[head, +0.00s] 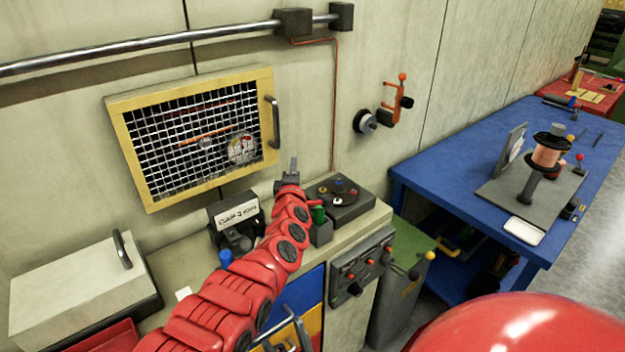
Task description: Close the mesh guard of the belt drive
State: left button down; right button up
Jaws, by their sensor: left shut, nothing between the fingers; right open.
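The mesh guard (205,184) is a yellow frame with wire mesh on the wall at the left, with a dark upright handle (274,122) on its right side. Parts of the belt drive (242,148) show behind the mesh. The guard looks flush or nearly flush with the wall; I cannot tell if a gap remains. My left gripper (293,165) is shut and empty, pointing up just below and right of the handle, apart from it in the picture.
Below the guard, a bench holds a labelled black device (237,218), a button box (340,198) and a grey lidded box (75,285). A metal rail (150,45) crosses the wall above. A blue table (455,165) with a copper spool (547,152) stands right.

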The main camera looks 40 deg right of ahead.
pick_arm(q)
jog(key=s, duration=0.8)
jog(key=shift+r, duration=0.15)
jog(key=shift+d, duration=0.1)
